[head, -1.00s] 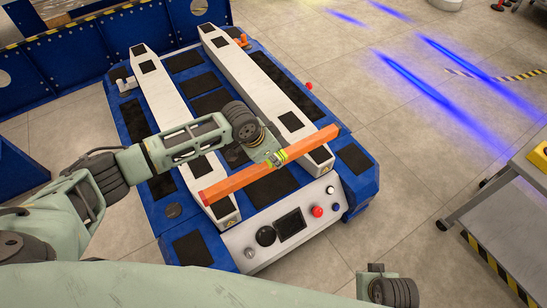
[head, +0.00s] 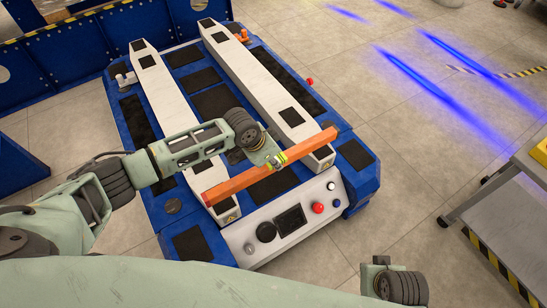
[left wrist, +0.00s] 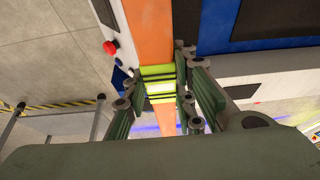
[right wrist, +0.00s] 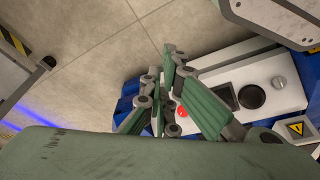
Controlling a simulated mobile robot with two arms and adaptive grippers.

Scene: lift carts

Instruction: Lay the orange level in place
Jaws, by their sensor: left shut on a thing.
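The orange level (head: 240,182) is a long bar lying crosswise over the near ends of two white beams, the left beam (head: 165,95) and the right beam (head: 246,75), on the blue lift cart (head: 345,185). I cannot tell whether it touches both beams. My left gripper (head: 276,160) is shut on the level at its yellow-green banded part. The left wrist view shows the level (left wrist: 150,40) between the fingers (left wrist: 160,100). My right gripper (right wrist: 160,95) is empty, its fingers close together, above the floor beside the cart's control panel.
The control panel (head: 262,255) has a red button (head: 318,207) and a dark screen (head: 290,221). A grey trolley (head: 510,210) with a striped edge stands at the right. A blue barrier (head: 75,65) runs along the back left.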

